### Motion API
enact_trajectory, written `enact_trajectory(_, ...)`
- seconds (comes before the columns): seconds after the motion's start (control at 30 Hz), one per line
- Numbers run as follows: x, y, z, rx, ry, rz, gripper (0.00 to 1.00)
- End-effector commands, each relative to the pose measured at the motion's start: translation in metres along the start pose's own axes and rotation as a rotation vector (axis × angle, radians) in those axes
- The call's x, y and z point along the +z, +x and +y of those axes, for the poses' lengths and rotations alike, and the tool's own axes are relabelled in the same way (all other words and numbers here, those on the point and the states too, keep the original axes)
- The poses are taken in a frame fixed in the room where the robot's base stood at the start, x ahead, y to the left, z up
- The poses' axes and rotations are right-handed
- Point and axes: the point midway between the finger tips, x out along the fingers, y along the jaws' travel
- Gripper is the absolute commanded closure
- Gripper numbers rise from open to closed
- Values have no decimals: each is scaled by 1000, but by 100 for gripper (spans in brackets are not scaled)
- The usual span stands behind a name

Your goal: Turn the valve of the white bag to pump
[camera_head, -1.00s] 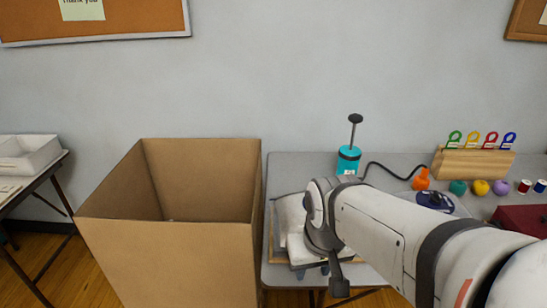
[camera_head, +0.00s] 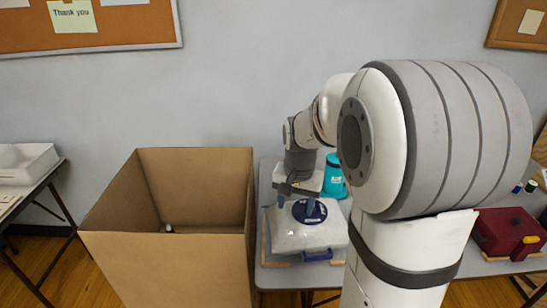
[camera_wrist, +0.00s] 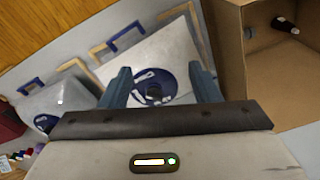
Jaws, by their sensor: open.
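The white bag (camera_head: 290,236) lies puffed up on the table, with a round dark-blue valve (camera_head: 309,211) on top. In the wrist view, the white bag (camera_wrist: 140,57) and its valve (camera_wrist: 154,87) sit in front of my gripper (camera_wrist: 160,72). The valve has pale labels, too small to read. My gripper (camera_head: 296,203) is open above the bag, its two blue fingers on either side of the valve. I cannot tell whether they touch it. The teal pump (camera_head: 334,178) stands behind the bag, partly hidden by my arm.
A big open cardboard box (camera_head: 165,255) stands left of the table. In the wrist view, a second, greyish bag (camera_wrist: 62,98) lies beside the white one. A dark red box (camera_head: 508,233) is at the right. My arm hides the table's middle.

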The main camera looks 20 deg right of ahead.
Motion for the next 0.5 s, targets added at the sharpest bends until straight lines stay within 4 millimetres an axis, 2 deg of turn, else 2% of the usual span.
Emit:
enact_trajectory(0.03,-24,-8,0,10,71,-16,44)
enact_trajectory(0.2,-85,6,7,34,295,-45,44)
enact_trajectory(0.33,-114,20,15,48,414,-61,44)
enact_trajectory(0.5,-130,32,20,57,488,-68,44)
